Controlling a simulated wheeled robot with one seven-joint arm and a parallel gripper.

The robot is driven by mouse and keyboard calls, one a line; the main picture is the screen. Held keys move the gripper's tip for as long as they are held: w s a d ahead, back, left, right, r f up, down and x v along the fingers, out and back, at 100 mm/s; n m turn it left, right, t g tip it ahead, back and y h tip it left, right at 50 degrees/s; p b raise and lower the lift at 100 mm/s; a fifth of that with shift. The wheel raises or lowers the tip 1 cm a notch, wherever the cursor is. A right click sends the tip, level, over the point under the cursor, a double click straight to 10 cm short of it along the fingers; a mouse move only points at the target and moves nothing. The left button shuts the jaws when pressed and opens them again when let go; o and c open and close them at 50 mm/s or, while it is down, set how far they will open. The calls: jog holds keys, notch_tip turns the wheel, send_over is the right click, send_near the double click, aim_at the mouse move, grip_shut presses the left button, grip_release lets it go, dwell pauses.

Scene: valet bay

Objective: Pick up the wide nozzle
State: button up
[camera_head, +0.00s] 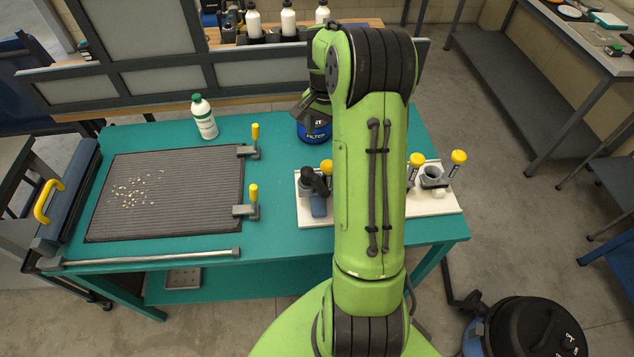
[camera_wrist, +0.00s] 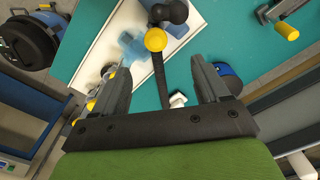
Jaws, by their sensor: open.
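A white board (camera_head: 435,207) on the teal bench carries the nozzle fittings. At its left end sits a dark fitting (camera_head: 316,181) with a blue piece (camera_head: 318,206) beside it; I cannot tell for sure which part is the wide nozzle. In the wrist view a blue piece (camera_wrist: 130,48) lies on the board near a yellow knob (camera_wrist: 156,39). My gripper (camera_wrist: 160,82) is open, with nothing held between its fingers, above the board's edge. In the head view my arm hides the middle of the board and most of the gripper.
A blue filter can (camera_head: 314,131) stands behind the board and shows beside a finger in the wrist view (camera_wrist: 229,77). Yellow-topped clamps (camera_head: 254,195) hold a ribbed mat (camera_head: 165,215) to the left. A white bottle (camera_head: 204,120) stands behind it. A vacuum (camera_head: 525,330) stands on the floor.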

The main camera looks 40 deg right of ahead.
aim_at(328, 171)
jog(key=shift+m, duration=0.3)
jog(key=f, duration=0.5)
jog(key=d+f, duration=0.1)
jog(key=f, duration=1.1)
jog(key=shift+s+d, duration=0.15)
jog(key=shift+s, duration=0.1)
jog(key=shift+r, duration=0.15)
jog(key=c, duration=1.1)
notch_tip(328, 171, up, 10)
jog(key=shift+r, duration=0.1)
jog(key=shift+c, duration=0.5)
jog(key=o, duration=0.5)
jog(key=c, duration=0.6)
